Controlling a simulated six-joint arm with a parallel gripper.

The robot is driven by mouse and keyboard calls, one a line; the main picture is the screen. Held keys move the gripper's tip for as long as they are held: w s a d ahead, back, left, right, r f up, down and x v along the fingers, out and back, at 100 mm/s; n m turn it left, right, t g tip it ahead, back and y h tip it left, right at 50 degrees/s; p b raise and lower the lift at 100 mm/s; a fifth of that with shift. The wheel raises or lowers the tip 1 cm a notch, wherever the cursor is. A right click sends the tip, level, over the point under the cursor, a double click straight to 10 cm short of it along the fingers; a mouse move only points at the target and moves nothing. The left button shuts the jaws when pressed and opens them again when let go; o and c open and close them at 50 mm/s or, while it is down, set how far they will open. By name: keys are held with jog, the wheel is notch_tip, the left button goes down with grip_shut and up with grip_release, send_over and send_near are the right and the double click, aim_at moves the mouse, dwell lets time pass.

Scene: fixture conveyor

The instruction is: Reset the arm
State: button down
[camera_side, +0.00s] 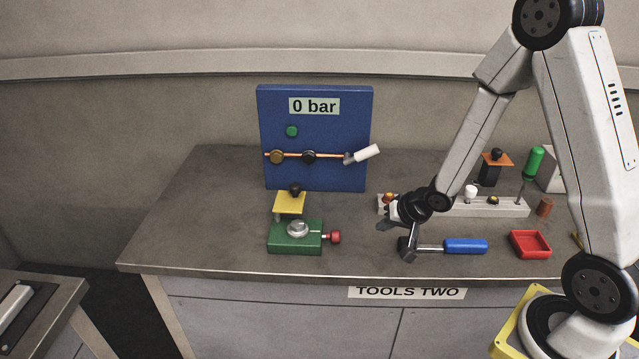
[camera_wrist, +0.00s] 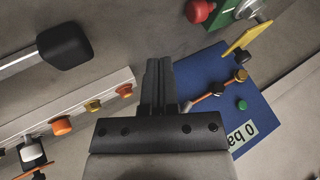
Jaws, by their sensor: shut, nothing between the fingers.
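My gripper (camera_side: 384,224) is above the bench, left of my forearm, with its fingers pointing left. In the wrist view my gripper (camera_wrist: 158,68) shows its two dark fingers together, with nothing between them. It touches no object that I can make out. A hammer with a blue handle (camera_side: 465,246) lies on the bench just below and right of my gripper. Its dark head (camera_wrist: 65,46) shows at the upper left of the wrist view.
A blue panel (camera_side: 345,115) reading "0 bar" stands behind. A green fixture (camera_side: 285,246) with a red knob (camera_side: 335,236) sits left. A pale rack (camera_side: 510,207) holds knobs and a green-handled tool (camera_side: 534,160). A red tray (camera_side: 530,244) is right. The bench's left is clear.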

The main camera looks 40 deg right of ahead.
jog(key=shift+s+d+r, duration=0.1)
jog(key=shift+s+r, duration=0.3)
jog(key=shift+r, duration=0.15)
jog(key=shift+r, duration=0.1)
jog(key=s+a+r+n+g, duration=0.4)
jog(key=s+a+r+n, duration=0.3)
jog(key=s, duration=0.2)
jog(key=shift+s+n+g+h, duration=0.3)
jog(key=shift+n+g+h, duration=0.1)
